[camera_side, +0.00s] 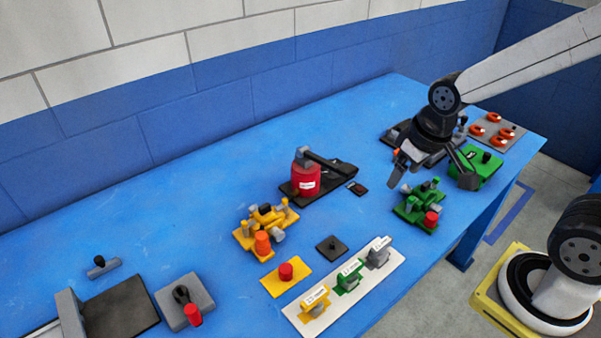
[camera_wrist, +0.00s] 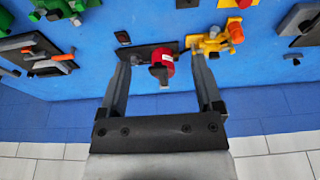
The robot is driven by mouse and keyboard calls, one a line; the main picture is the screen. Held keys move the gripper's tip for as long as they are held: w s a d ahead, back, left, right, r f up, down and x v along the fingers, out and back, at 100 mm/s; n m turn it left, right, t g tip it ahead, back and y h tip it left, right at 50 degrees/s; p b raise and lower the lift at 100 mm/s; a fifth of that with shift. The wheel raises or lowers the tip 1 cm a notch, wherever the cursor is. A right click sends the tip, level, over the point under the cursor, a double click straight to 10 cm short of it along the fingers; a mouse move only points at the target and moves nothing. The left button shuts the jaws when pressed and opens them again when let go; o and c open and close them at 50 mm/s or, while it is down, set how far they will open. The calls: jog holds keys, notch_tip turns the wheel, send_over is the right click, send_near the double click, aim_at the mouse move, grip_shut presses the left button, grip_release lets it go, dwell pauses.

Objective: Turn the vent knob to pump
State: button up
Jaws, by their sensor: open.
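My gripper (camera_side: 431,172) is open and empty above the right part of the blue table, near a green valve block (camera_side: 422,202) and a green box with a black knob (camera_side: 483,162). In the wrist view, my two fingers (camera_wrist: 160,62) stand wide apart. In the side view, the red cylinder (camera_side: 306,178) has a white label and stands on a black base. I cannot tell which part is the vent knob; the labels are too small to read.
A yellow valve block (camera_side: 265,228), a black plate with a small knob (camera_side: 332,246) and a white strip with labelled parts (camera_side: 312,325) lie nearer the camera. A grey box (camera_side: 185,303) stands at lower left. The table's back left is clear.

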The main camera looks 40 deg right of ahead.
jog(key=w+d+n+y, duration=0.1)
jog(key=w+d, duration=0.4)
jog(key=w, duration=0.4)
jog(key=w+d+n+t, duration=0.15)
jog(key=w+d, duration=0.25)
jog(key=w, duration=0.5)
jog(key=w+d+n+y, duration=0.1)
jog(key=w+d+n, duration=0.1)
jog(key=w+d, duration=0.5)
jog(key=s+x, duration=0.2)
jog(key=x, duration=0.6)
jog(key=s+f+x, duration=0.1)
jog(key=x, duration=0.8)
jog(key=shift+s+d+f, duration=0.3)
jog(key=shift+s+d, duration=0.05)
jog(key=shift+s, duration=0.05)
jog(key=shift+f, duration=0.15)
jog(key=shift+x, duration=3.7)
